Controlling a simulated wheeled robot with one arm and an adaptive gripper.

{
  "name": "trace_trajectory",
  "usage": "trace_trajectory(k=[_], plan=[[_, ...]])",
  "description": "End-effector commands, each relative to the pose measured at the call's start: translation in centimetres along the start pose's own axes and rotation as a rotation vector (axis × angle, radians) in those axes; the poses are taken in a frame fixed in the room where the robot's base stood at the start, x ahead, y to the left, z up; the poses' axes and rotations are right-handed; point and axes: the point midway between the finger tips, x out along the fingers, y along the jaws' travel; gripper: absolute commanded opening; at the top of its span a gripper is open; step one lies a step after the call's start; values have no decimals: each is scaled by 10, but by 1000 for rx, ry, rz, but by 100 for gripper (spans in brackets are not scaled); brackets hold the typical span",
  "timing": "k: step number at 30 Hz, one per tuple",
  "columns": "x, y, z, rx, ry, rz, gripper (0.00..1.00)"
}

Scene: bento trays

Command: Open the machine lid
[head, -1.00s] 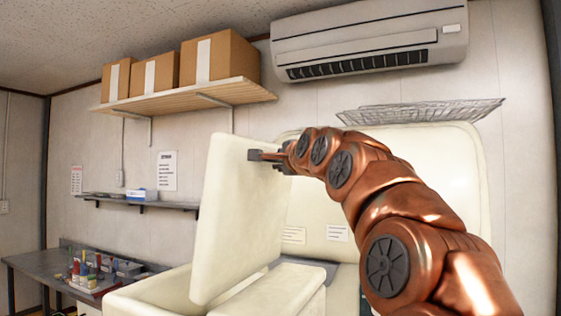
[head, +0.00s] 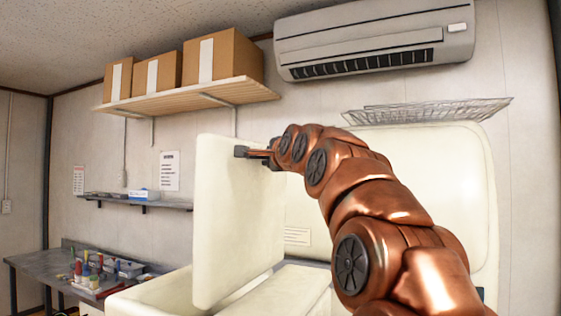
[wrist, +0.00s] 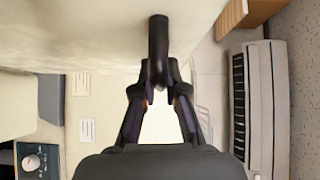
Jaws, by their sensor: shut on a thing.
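The machine lid (head: 235,215) is a cream panel standing raised, close to upright, above the cream machine body (head: 160,298). My gripper (head: 258,154) is at the lid's upper right edge. In the wrist view my gripper (wrist: 160,92) has its fingertips closed around the lower end of a dark bar-like handle (wrist: 158,42), with the cream lid surface behind it. The lid's hinge is not clearly visible, and my copper arm covers part of the machine's back panel (head: 458,180).
A wall shelf with boxes (head: 220,58) and an air conditioner (head: 375,42) are above. A wire rack (head: 430,110) lies above the back panel. A bench (head: 60,270) with bottles stands at the left. A small shelf (head: 130,202) is on the wall.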

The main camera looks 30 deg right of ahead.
Motion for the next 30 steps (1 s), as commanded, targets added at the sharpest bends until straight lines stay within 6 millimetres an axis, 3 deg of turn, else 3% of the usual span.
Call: trace_trajectory(k=[5, 14, 15, 18, 30], plan=[[16, -3, 15, -1, 0, 3, 0], [17, -3, 17, 1, 0, 1, 0], [17, -3, 17, 1, 0, 1, 15], [17, -3, 17, 1, 0, 1, 23], [13, -3, 17, 0, 0, 1, 23]])
